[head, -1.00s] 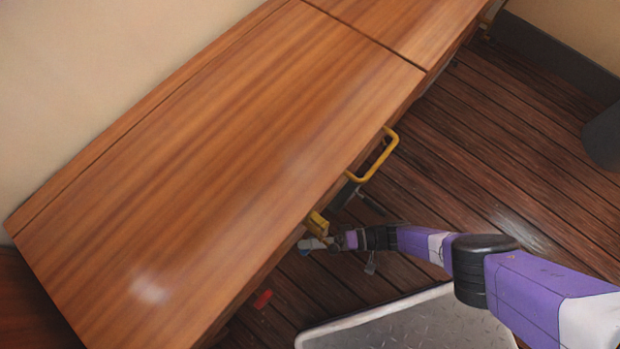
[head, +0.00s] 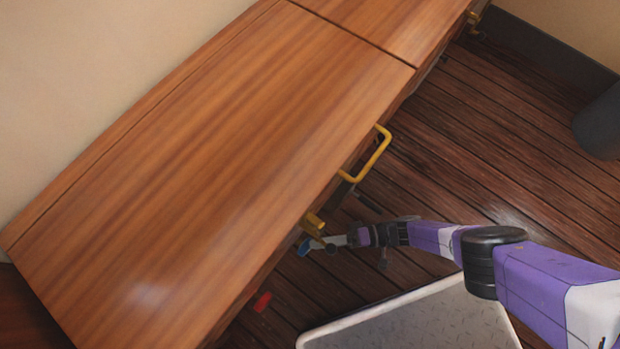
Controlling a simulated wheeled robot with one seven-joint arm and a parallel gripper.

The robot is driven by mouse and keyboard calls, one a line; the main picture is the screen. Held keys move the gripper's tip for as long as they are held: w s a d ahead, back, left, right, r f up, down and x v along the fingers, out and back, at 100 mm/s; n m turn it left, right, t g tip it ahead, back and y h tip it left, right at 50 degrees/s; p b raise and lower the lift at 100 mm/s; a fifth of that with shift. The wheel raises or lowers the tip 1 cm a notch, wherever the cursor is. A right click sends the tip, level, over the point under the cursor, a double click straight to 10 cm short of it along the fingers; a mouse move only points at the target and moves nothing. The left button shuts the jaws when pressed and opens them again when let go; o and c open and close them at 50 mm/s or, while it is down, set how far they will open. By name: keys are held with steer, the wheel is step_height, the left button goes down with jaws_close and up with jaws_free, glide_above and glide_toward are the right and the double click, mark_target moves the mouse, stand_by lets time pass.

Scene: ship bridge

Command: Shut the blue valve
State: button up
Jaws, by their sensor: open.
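The blue valve (head: 304,247) shows as a small blue patch at the front of the wooden console, just below its top edge. The overhanging top hides part of it. My gripper (head: 318,244) is at the end of my purple and white arm, low in front of the console. Its tips are right beside the blue valve, and I cannot tell from this view whether they touch it. The gripper is open, and I see nothing held in it.
A yellow rail handle (head: 370,160) juts from the console front, with a shorter yellow piece (head: 315,222) just above my gripper. A red valve or knob (head: 262,301) sits further left and lower. The wooden console top (head: 220,150) is bare. Plank floor (head: 460,140) lies open to the right.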

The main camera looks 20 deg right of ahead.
steer(key=shift+v, duration=2)
